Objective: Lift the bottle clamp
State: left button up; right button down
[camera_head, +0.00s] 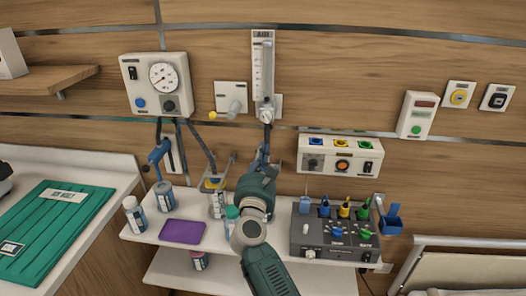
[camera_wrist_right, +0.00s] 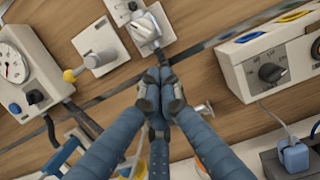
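A blue clamp-like piece (camera_head: 158,154) stands up at the back left of the white shelf, above a small bottle (camera_head: 165,197). A grey and yellow bracket (camera_head: 212,184) sits around another bottle on the shelf. I cannot tell for sure which is the bottle clamp. Part of a blue piece shows at the lower left in the right wrist view (camera_wrist_right: 62,156). My right gripper (camera_wrist_right: 159,78) has its fingertips together, in front of the wall below the flowmeter (camera_head: 263,75). Its arm hides part of the shelf. I see nothing clearly held. My left gripper is out of view.
The shelf also holds a white bottle (camera_head: 134,214), a purple pad (camera_head: 182,231) and a grey control box (camera_head: 325,240) with coloured plugs. A gauge unit (camera_head: 156,84) hangs on the wall with hoses. A green folded cloth (camera_head: 50,225) lies on the left counter.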

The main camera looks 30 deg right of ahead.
jog(key=v, duration=0.7)
jog(key=shift+a, duration=0.1)
